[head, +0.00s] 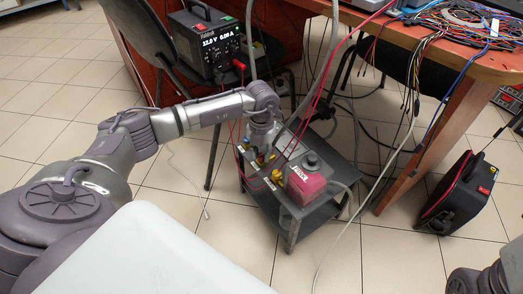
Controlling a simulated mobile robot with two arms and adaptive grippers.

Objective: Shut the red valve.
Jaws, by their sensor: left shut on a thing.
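My left arm comes in from the left, and its gripper (262,146) points down at the row of small coloured fittings on the low dark cart. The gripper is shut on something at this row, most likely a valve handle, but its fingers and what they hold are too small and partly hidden. A yellow-orange fitting (259,161) shows just below the fingers. I cannot clearly pick out the red valve or tell how its handle is turned. My right gripper is out of view; only a grey part of that arm shows at the bottom right.
A pink-red unit (306,180) with a dark cap stands on the cart (292,229), close right of the gripper. Red cables and grey hoses hang around it. A black power supply (205,42) stands behind. A black case (458,192) is on the floor right.

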